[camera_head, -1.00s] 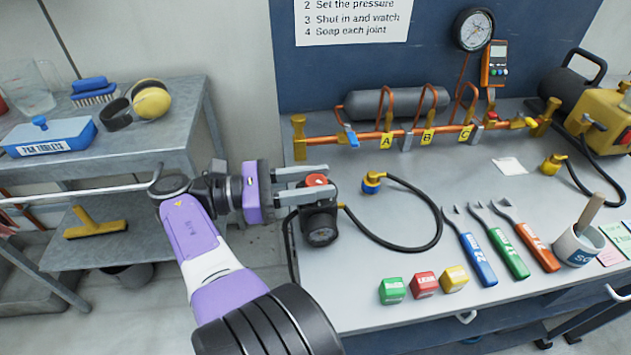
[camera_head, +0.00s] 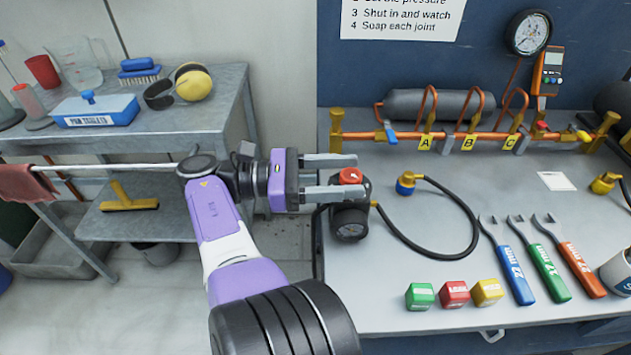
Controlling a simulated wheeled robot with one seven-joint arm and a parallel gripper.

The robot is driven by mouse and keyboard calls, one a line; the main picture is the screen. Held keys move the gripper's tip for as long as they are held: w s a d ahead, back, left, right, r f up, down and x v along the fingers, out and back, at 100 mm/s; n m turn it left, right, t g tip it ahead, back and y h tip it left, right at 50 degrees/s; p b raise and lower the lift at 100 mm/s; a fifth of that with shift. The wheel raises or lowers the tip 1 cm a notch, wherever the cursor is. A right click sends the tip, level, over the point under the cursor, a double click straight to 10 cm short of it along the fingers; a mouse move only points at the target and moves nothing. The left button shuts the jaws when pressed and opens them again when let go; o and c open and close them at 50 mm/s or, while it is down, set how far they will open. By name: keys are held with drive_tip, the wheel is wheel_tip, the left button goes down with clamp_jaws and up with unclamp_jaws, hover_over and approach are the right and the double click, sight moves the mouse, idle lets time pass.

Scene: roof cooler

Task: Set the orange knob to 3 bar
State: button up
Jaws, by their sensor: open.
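The orange knob (camera_head: 350,175) is a red-orange cap with a small white mark. It sits on top of a black regulator (camera_head: 349,216) with a round dark gauge on its front, at the bench's left edge. My gripper (camera_head: 359,177) reaches in from the left, level, with its two grey fingers apart. One finger lies on the far side of the knob and the other on the near side. Gaps show between fingers and knob, and I see no grip on it. The gauge reading and any scale around the knob are too small to read.
A black hose (camera_head: 460,198) loops right from the regulator, near a blue-and-yellow fitting (camera_head: 405,184). Green (camera_head: 420,296), red (camera_head: 454,294) and yellow (camera_head: 487,292) blocks stand in front. Wrenches (camera_head: 510,262) lie right. A copper manifold (camera_head: 385,134) runs behind.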

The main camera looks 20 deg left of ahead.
sight(340, 179)
drive_tip(key=shift+s+a+f+b, duration=0.25)
drive_tip(key=shift+a+f+b, duration=0.15)
drive_tip(key=shift+a+b, duration=0.4)
drive_tip(key=b+v, duration=0.2)
drive_tip(key=b, duration=0.3)
drive_tip(key=shift+b, duration=0.4)
drive_tip(key=b+v, duration=0.2)
drive_tip(key=b, duration=0.6)
drive_tip(key=shift+s+a+r, duration=0.1)
drive_tip(key=shift+a, duration=0.1)
drive_tip(key=shift+a+r+b, duration=0.15)
drive_tip(key=shift+r+b, duration=0.1)
drive_tip(key=shift+b, duration=0.15)
